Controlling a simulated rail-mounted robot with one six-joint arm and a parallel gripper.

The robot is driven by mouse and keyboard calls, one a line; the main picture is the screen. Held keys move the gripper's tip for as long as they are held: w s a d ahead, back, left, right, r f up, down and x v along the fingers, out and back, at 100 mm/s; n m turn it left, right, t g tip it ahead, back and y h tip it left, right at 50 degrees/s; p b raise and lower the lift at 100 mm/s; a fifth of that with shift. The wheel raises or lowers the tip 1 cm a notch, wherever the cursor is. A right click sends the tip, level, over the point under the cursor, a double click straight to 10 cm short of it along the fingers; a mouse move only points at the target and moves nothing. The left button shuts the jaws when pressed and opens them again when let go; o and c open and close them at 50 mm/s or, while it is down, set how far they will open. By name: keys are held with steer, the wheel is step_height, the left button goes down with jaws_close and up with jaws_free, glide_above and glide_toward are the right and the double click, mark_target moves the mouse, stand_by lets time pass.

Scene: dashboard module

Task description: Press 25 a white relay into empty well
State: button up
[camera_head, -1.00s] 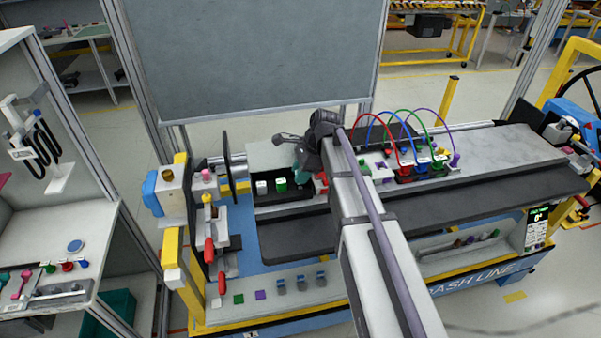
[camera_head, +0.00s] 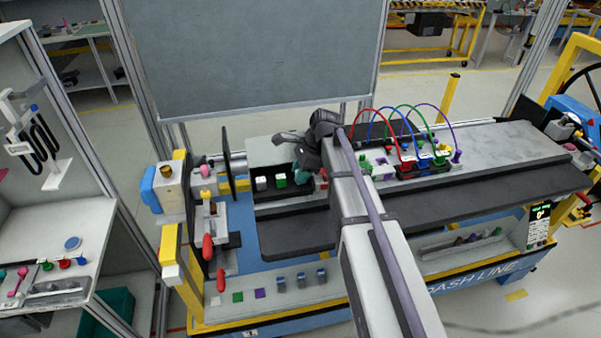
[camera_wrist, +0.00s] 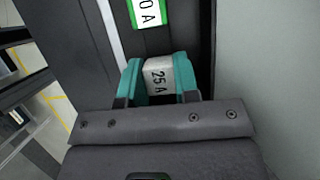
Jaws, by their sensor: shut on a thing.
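My gripper (camera_wrist: 158,82) has teal fingers and is shut on a white relay (camera_wrist: 159,77) marked 25 A, seen between the fingers in the wrist view. The fingers and relay are at the dark relay box (camera_wrist: 185,28); I cannot tell how deep the relay sits. A green-edged relay (camera_wrist: 148,12) with a partly cut-off label stands beyond it. In the head view, my gripper (camera_head: 300,176) is over the right part of the box (camera_head: 268,198), beside a green relay (camera_head: 281,180) and another white relay (camera_head: 261,183). The held relay and its well are hidden there.
Red, blue, green and purple wires (camera_head: 400,112) arch over connectors to the right. A tall dark disc (camera_head: 228,160) and red-handled clamps (camera_head: 208,248) stand left. A pale wall fills the wrist view's right side. The dark front ledge (camera_head: 290,238) is clear.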

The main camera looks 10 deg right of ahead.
steer(key=shift+r+p, duration=0.7)
steer(key=shift+p, duration=0.1)
steer(key=shift+f, duration=0.25)
stand_by(0.9)
steer(key=shift+f+b, duration=0.35)
steer(key=shift+b, duration=0.25)
steer(key=shift+f, duration=0.2)
steer(key=o, duration=1.1)
steer(key=shift+r, duration=0.1)
